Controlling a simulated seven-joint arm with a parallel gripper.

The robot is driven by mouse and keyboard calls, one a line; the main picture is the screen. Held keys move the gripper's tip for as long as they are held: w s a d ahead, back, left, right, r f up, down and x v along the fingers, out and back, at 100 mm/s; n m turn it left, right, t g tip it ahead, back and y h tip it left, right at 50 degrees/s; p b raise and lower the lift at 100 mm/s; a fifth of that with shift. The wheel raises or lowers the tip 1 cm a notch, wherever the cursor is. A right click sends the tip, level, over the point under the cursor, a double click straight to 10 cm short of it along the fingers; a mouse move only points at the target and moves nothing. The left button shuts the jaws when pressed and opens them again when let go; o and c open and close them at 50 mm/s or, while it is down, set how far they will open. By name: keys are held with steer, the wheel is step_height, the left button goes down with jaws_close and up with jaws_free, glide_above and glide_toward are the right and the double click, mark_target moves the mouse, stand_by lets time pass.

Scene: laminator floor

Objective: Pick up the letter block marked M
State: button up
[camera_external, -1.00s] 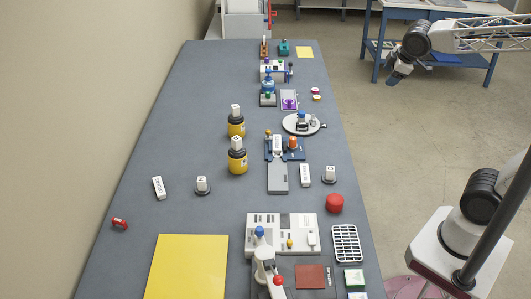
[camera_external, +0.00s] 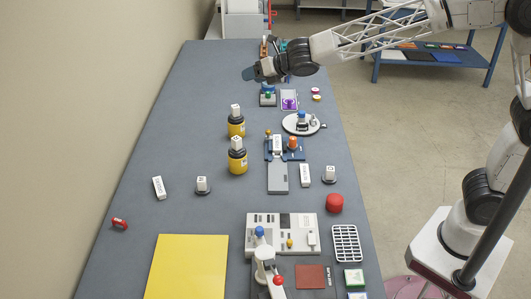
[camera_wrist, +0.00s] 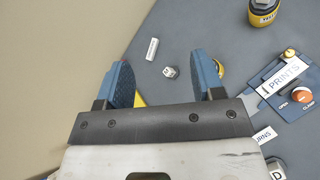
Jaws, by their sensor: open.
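Small white letter blocks show in the external view. One (camera_external: 202,182) stands on a dark disc at the left, one (camera_external: 330,171) on a disc at the right, and two (camera_external: 235,109) (camera_external: 237,142) sit on yellow-and-black cylinders. Their letters are too small to tell which is M. In the wrist view, the left disc's block (camera_wrist: 169,71) shows between the fingers but well beyond them, its mark unclear; another block (camera_wrist: 277,174), at the lower right, reads D. My gripper (camera_external: 254,73) is open and empty, high above the far part of the table; its fingers also show in the wrist view (camera_wrist: 163,62).
Yellow cylinders (camera_external: 237,163) stand mid-table. White label bars (camera_external: 159,188) (camera_external: 305,176), a blue fixture (camera_external: 273,157), a round tray (camera_external: 290,126) and a grey-white machine (camera_external: 265,222) are around. The table's left middle is mostly clear.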

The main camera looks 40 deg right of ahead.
steer(key=w+a+f+n+g+y, duration=0.1)
steer(key=a+f+n+y, duration=0.1)
steer(key=a+n, duration=0.5)
steer(key=a+f+n+y, duration=0.2)
steer(key=a+f+n, duration=0.1)
steer(key=a, duration=0.8)
glide_toward(204, 180)
steer(key=x, duration=0.5)
steer(key=shift+w+a, duration=0.15)
steer(key=shift+w, duration=0.15)
steer(key=shift+x, duration=1.3)
steer(key=shift+f, duration=0.1)
steer(key=shift+x, duration=2.55)
steer(key=shift+f, duration=0.1)
steer(key=shift+c, duration=0.3)
